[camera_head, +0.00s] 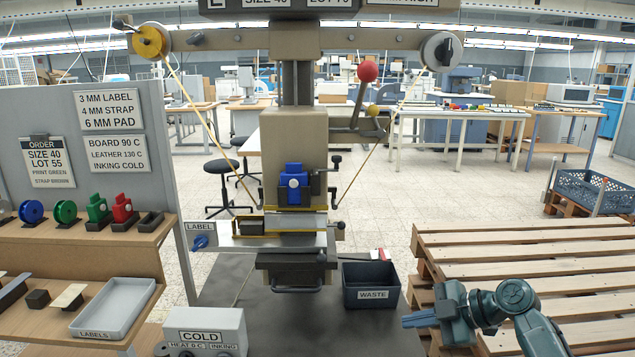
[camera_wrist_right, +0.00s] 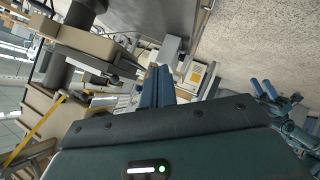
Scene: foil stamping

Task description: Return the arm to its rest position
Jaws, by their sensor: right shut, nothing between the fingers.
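My right gripper (camera_head: 408,320) is at the lower right of the head view, over the pallet side. Its blue fingers point left and are closed together with nothing between them. In the right wrist view the same shut fingers (camera_wrist_right: 157,86) stand up in the middle. My left gripper (camera_wrist_right: 263,88) shows small at the right of the right wrist view, its two blue fingers apart and empty. My left arm is not in the head view. The stamping press (camera_head: 290,150) stands in the middle of the head view, apart from my right gripper.
A dark waste bin (camera_head: 371,297) stands just left of my right gripper. The wooden pallet (camera_head: 540,250) fills the right side. A cold-labelled box (camera_head: 204,320) and a labels tray (camera_head: 113,292) are at the lower left. The dark table top (camera_head: 330,335) is clear in front of the press.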

